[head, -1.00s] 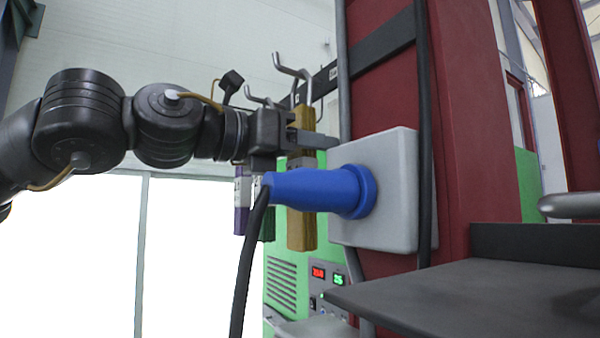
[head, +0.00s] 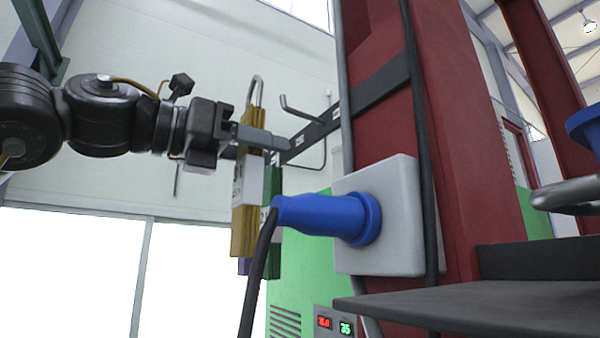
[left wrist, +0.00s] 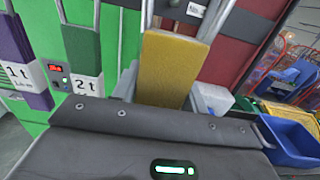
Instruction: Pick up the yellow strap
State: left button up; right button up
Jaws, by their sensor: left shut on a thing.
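The yellow strap (head: 244,195) hangs upright from my left gripper (head: 262,140) in the head view, with a metal loop at its top and a white label on its side. The gripper is shut on it near the top, left of the metal hook (head: 296,110). In the left wrist view the yellow strap (left wrist: 168,68) stands just ahead of the gripper body, its lower part hidden. My right gripper is not in view.
A green strap (head: 273,235) and a purple strap (head: 243,266) hang behind the yellow one. A blue plug (head: 320,216) with a black cable sits on a grey box (head: 400,260) on the red column (head: 465,130). A dark shelf (head: 480,308) is at lower right. Open room lies left.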

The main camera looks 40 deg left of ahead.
pick_arm(q)
jog(key=b+v, duration=0.1)
jog(key=v, duration=0.8)
jog(key=shift+w+d, duration=0.1)
